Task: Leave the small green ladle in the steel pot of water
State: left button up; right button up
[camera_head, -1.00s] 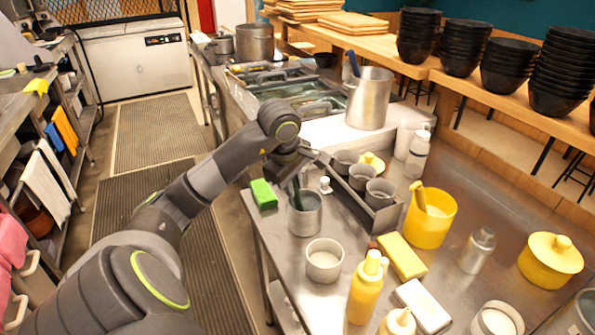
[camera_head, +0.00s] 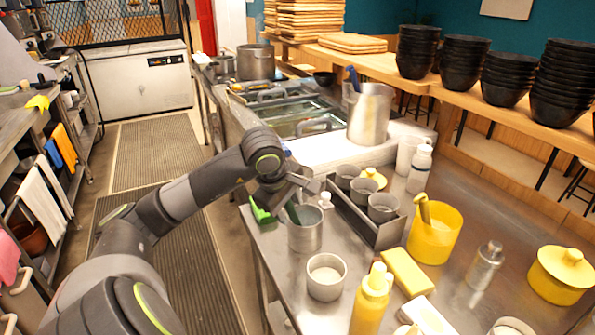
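A steel pot (camera_head: 305,235) stands near the table's left edge; the water inside cannot be made out. A dark green handle (camera_head: 293,212), which looks like the small ladle's, leans to the left out of it. The ladle's bowl is hidden inside the pot. My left gripper (camera_head: 292,194) is just above the pot, beside the top of the handle. Its fingers look spread, with the handle not clasped between them. My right gripper is out of view.
A dark rack (camera_head: 378,234) of small steel cups stands to the right.

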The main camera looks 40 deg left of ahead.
pick_arm(q)
jog(key=b+v, duration=0.1)
jog(key=v, duration=1.6)
jog(key=shift+b, duration=0.3)
jog(key=shift+d+r, duration=0.1)
jog(key=shift+r, duration=0.05)
jog(key=shift+s, duration=0.15)
